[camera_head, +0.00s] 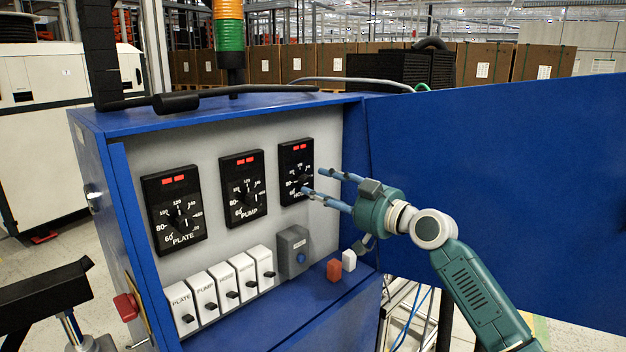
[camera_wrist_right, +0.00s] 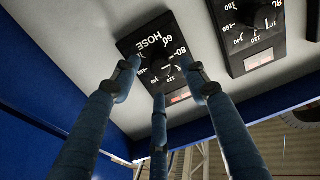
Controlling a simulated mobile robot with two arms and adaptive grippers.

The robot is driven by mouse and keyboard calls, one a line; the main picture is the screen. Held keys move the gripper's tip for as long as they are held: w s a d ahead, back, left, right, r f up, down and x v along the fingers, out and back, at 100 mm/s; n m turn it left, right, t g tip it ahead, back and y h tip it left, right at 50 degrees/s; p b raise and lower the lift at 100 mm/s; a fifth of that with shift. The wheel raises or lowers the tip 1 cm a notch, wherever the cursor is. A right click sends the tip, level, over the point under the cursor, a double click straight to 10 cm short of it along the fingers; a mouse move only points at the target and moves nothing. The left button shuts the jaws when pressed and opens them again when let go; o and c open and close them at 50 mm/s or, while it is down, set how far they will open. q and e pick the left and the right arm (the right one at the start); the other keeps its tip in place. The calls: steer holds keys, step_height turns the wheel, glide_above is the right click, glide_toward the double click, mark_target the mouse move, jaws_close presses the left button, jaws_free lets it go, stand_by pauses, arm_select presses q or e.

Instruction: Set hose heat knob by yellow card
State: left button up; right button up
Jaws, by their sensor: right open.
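The black HOSE heat unit (camera_head: 290,158) is the rightmost of three on the grey panel, with red indicators on top and a numbered dial. In the wrist view its plate, lettered HOSE (camera_wrist_right: 152,40), appears upside down, and its dark knob (camera_wrist_right: 160,68) lies between my fingertips. My right gripper (camera_head: 313,180) is open in front of the HOSE dial; its fingers (camera_wrist_right: 162,82) are spread around the knob. I cannot tell whether they touch it. The knob's exact setting is unclear. I cannot make out a yellow card. My left gripper is not in view.
The PUMP unit (camera_head: 241,170) and PLATE unit (camera_head: 166,192) sit left of HOSE. Several white labelled switches (camera_head: 205,295) and a grey box with a blue button (camera_head: 293,240) are below. The open blue door (camera_head: 500,180) stands right, behind my right arm.

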mark_target(308, 184)
steer(key=shift+p+x, duration=0.3)
steer(key=shift+x, duration=1.35)
steer(key=shift+f, duration=0.1)
jaws_close()
